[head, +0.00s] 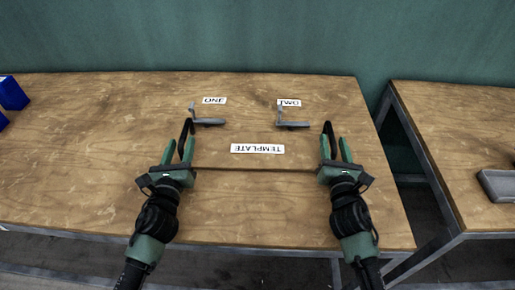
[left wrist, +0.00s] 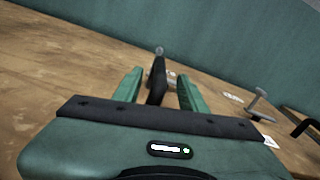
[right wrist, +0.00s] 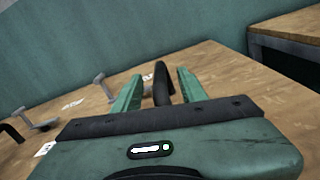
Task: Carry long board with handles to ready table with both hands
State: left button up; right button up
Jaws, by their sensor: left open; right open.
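The long wooden board (head: 250,135) lies on the wooden table; its dark front edge shows between my grippers, its other edges blend into the tabletop. It carries labels reading TEMPLATE (head: 257,149), ONE and TWO. Its left black handle (head: 188,127) stands up between the fingers of my open left gripper (head: 178,150); the left wrist view shows this handle (left wrist: 157,80) too. Its right black handle (head: 328,128) stands between the fingers of my open right gripper (head: 335,150), as the right wrist view (right wrist: 162,84) also shows. Neither gripper is closed on a handle.
Two grey metal brackets, left (head: 208,121) and right (head: 291,124), stand near the labels. A second wooden table (head: 450,125) stands to the right across a gap, with a grey tray (head: 497,186) on it. Blue bins (head: 12,94) are at far left. A green wall is behind.

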aim_at(184, 136)
pick_arm(q)
jog(key=shift+w, duration=1.75)
pick_arm(e)
jog(key=shift+w+d, duration=0.1)
jog(key=shift+w, duration=1.65)
pick_arm(q)
jog(key=shift+d, duration=0.1)
grip_shut()
pick_arm(e)
grip_shut()
pick_arm(q)
jog(key=shift+d, duration=0.2)
pick_arm(e)
jog(key=shift+a, duration=0.2)
jog(key=shift+r, duration=0.1)
